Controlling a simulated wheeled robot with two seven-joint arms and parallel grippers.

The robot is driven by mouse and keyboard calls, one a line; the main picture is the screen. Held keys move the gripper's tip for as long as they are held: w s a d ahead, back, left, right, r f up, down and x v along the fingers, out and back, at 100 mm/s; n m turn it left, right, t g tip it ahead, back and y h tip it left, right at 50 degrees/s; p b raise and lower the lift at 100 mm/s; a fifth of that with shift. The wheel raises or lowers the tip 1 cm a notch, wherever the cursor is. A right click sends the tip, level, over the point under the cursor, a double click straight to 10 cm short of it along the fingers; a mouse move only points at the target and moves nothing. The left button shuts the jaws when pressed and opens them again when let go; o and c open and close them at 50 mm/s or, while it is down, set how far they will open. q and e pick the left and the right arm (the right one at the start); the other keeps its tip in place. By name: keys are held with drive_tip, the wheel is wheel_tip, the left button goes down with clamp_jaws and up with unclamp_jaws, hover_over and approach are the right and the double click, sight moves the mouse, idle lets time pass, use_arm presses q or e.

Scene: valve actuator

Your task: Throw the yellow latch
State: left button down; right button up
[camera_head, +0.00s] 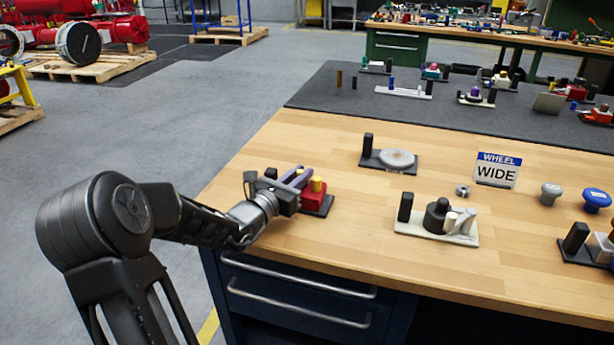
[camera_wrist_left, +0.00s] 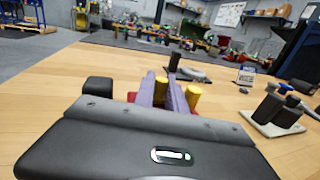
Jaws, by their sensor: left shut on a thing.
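The yellow latch parts stand on a red block (camera_head: 310,196) with a dark base, at the left end of the wooden bench. In the head view a yellow post (camera_head: 318,185) shows just beyond my left gripper (camera_head: 299,180). In the left wrist view one yellow piece (camera_wrist_left: 161,90) sits between the two purple-grey fingers, which are shut on it. A second yellow post (camera_wrist_left: 193,94) stands just right of the fingers. The fingers and gripper body hide much of the red block. My right gripper is not in view.
A light plate with a black knob and pale lever (camera_head: 437,222) stands to the right. Behind are a round grey disc on a dark base (camera_head: 390,160) and a sign reading "WHEEL WIDE" (camera_head: 496,170). A grey knob (camera_head: 550,194) and blue knob (camera_head: 596,200) stand far right.

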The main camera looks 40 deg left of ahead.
use_arm(q)
drive_tip(key=shift+a+f, duration=0.1)
drive_tip(key=shift+a, duration=0.35)
drive_tip(key=c, duration=1.7)
unclamp_jaws()
drive_tip(key=shift+d, duration=0.1)
drive_tip(key=shift+s+d, duration=0.15)
drive_tip(key=shift+s, duration=1.8)
drive_tip(key=shift+s+d, duration=0.1)
drive_tip(key=shift+s, duration=1.85)
